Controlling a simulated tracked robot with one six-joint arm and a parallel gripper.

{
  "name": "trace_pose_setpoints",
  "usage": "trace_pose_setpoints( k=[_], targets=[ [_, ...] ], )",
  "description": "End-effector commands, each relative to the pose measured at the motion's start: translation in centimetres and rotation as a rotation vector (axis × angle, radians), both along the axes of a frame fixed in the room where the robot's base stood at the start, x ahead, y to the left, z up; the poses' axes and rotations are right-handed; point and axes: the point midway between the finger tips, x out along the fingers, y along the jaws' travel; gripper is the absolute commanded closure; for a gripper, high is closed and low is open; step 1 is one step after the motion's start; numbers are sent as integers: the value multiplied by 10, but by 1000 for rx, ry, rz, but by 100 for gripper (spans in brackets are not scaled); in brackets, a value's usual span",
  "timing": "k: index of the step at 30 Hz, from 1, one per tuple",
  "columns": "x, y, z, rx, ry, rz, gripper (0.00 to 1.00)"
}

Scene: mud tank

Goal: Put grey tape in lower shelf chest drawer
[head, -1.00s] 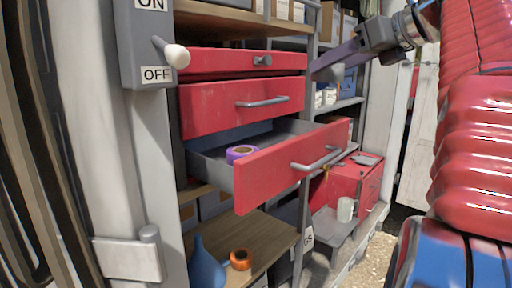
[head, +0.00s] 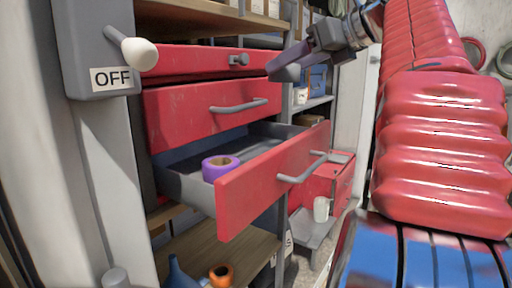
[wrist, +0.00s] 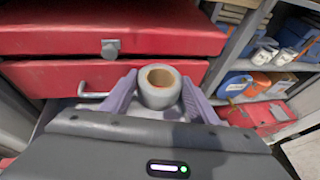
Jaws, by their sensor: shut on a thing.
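The grey tape (wrist: 160,95) is a grey roll with a tan inner ring, between the two purple fingers of my gripper (wrist: 158,100) in the wrist view. My gripper (head: 290,66) is shut on it, and the grey tape (head: 289,73) shows partly in the head view. The red chest (head: 205,110) has its lowest drawer (head: 270,180) pulled open. A purple tape roll (head: 220,168) lies inside at the left. The held tape is higher than the open drawer, near the chest's upper right side. The upper two drawers are shut.
A lever switch marked OFF (head: 100,50) stands on the left post. An orange tape roll (head: 221,276) and a blue bottle (head: 180,275) are on the wooden shelf below. A white mug (head: 321,209) and a red box (head: 325,183) are at lower right.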

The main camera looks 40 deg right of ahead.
Motion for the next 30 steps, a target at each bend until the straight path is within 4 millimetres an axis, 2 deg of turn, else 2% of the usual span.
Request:
trace_pose_setpoints(
  k=[8, 27, 30],
  targets=[
    [-1, 0, -29, 2, 0, -1, 69],
    [-1, 0, -121, 1, 0, -2, 69],
    [-1, 0, -131, 0, -1, -2, 69]
  ],
)
